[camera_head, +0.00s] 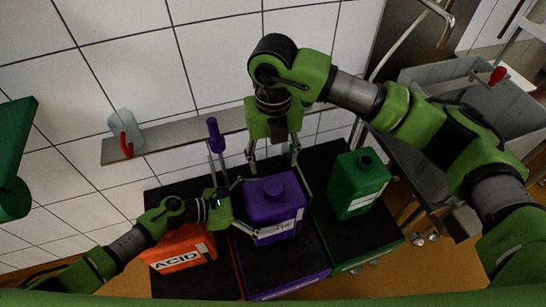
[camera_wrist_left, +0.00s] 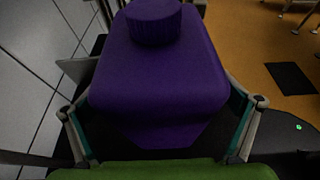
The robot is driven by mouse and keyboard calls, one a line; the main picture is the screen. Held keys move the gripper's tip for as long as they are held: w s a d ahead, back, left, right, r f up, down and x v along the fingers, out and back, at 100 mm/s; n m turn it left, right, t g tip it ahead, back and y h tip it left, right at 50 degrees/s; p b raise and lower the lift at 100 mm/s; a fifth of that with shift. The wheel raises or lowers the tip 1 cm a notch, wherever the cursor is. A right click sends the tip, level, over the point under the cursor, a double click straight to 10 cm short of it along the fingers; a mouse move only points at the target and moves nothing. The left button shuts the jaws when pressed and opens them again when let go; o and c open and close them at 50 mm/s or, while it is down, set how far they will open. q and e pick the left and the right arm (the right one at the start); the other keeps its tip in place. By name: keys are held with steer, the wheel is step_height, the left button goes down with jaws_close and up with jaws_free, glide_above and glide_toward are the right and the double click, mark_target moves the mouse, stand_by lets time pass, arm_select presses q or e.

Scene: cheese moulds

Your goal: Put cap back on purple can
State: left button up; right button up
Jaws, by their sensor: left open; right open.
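The purple can (camera_head: 283,216) stands upright on the black top with a white label on its front. A ridged purple cap (camera_head: 274,188) sits on its top; the cap also shows in the left wrist view (camera_wrist_left: 153,22). I cannot tell if it is screwed down. My left gripper (camera_head: 250,208) is open, with its fingers on either side of the can's body; whether they touch it is unclear. My right gripper (camera_head: 272,163) is open and empty, pointing down just above and behind the cap.
A green can (camera_head: 357,188) stands to the right, with a dark opening on top. An orange can (camera_head: 180,252) labelled ACID is at the left, partly behind my left arm. A purple-handled tool (camera_head: 214,135) stands behind. A shelf (camera_head: 175,136) on the tiled wall holds a clear container (camera_head: 124,125).

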arm_select(q)
steer(key=v, duration=1.2)
stand_by(0.3)
